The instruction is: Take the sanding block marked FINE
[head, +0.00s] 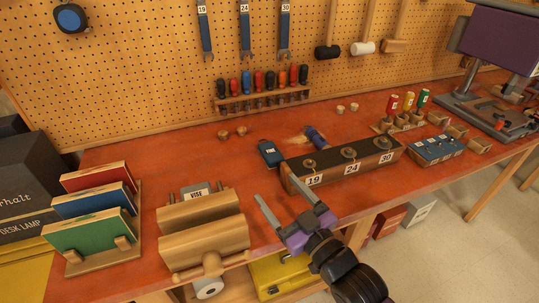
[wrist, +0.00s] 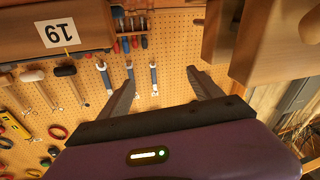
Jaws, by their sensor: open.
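The sanding block marked FINE (head: 271,153) is a small dark blue block with a white label. It rests on the red bench top, just left of the long wooden block with numbered labels. My gripper (head: 285,192) is open and empty in the head view, over the front edge of the bench, nearer the camera than the sanding block and apart from it. In the wrist view my gripper's (wrist: 160,76) two spread fingers have nothing between them. I cannot make out the sanding block there.
The long block (head: 345,166) labelled 19, 24 and 30 stands right of the sanding block. A wooden vise (head: 205,230) stands to the left at the bench edge.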

